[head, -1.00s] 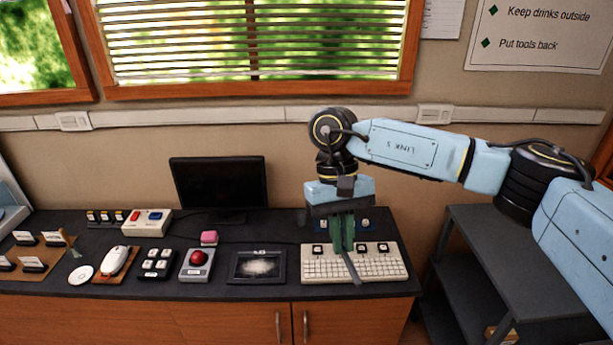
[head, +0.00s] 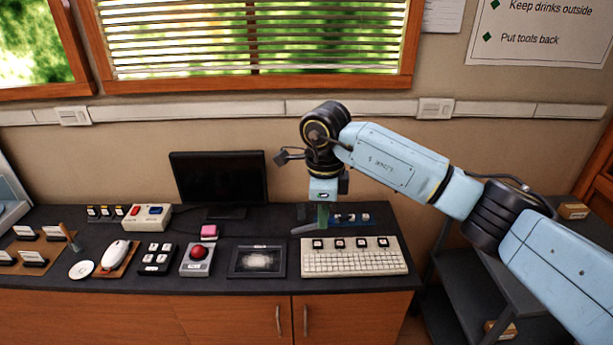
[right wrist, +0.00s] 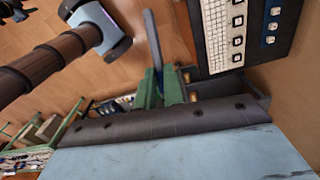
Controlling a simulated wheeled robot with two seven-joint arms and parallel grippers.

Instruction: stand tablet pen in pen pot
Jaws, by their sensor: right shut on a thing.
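My right gripper (head: 322,216) is over the back of the desk, behind the white keyboard, with its green fingers pointing down. It is shut on a slim grey tablet pen (head: 303,229), which sticks out sideways to the left, nearly level. In the right wrist view the gripper (right wrist: 163,84) also shows shut on the pen (right wrist: 152,38), whose free length extends beyond the fingers. I cannot make out a pen pot for certain in either view. My left gripper is not in view.
The keyboard (head: 355,263) lies in front of the gripper, with a row of small switches (head: 352,218) behind it. A grey shelf stands right.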

